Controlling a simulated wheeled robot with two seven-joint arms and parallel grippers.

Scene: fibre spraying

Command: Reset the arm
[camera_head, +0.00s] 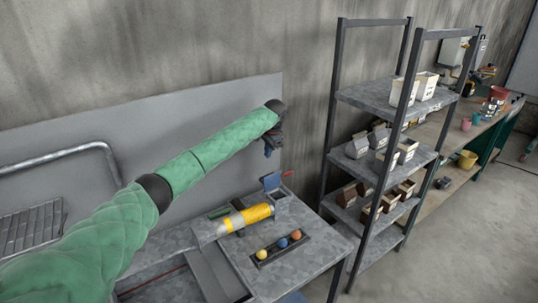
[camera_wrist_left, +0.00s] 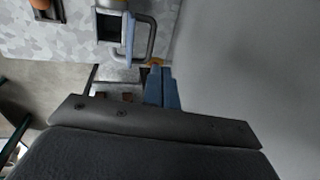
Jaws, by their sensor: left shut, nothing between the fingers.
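My left arm, in a green sleeve, reaches in from the left in the head view and is stretched out toward the grey back panel. My left gripper (camera_head: 270,146) is at its end, dark and small, raised above the metal table (camera_head: 316,266). In the left wrist view the blue fingers of my left gripper (camera_wrist_left: 161,90) are together with nothing between them. My right arm and gripper are in neither view.
On the table are a yellow and silver cylinder (camera_head: 246,217), a blue-lidded box (camera_head: 272,182) and a slot with coloured balls (camera_head: 283,243). A metal shelf rack (camera_head: 378,97) with small boxes stands to the right. A workbench (camera_head: 462,147) lies beyond it. Open floor (camera_head: 480,230) shows at right.

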